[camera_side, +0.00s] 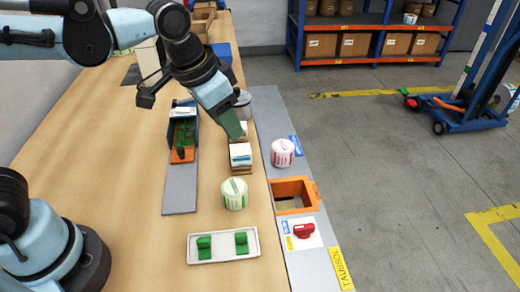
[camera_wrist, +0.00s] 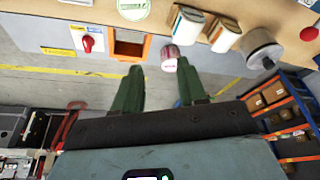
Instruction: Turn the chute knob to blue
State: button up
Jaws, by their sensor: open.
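The red chute knob (camera_side: 303,230) sits on a white plate beside the orange-framed chute opening (camera_side: 293,195) in the side view. A blue label and a yellow label lie at the plate's left edge; which one the knob points to is unclear. In the wrist view the knob (camera_wrist: 88,43) is at upper left, left of the chute opening (camera_wrist: 129,43). My gripper (camera_side: 238,134) is above the white-topped boxes, up and left of the knob and well apart from it. In the wrist view its green fingers (camera_wrist: 159,66) are spread apart, with nothing held.
A pink-labelled roll (camera_side: 283,152) stands on the grey strip behind the chute. A green-labelled roll (camera_side: 234,194), white-topped boxes (camera_side: 240,155) and a white tray (camera_side: 223,258) with green blocks stand on the table. A grey canister (camera_wrist: 262,47) is at right in the wrist view.

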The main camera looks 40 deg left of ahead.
jog(key=w+d+f+m+g, duration=0.1)
jog(key=d+m+g, duration=0.15)
jog(key=d, duration=0.75)
jog(key=m+g+y, duration=0.1)
jog(key=m, duration=0.2)
send_over(304, 227)
notch_tip(304, 227, down, 3)
jog(key=shift+n, duration=0.25)
notch_tip(304, 227, down, 12)
grip_shut()
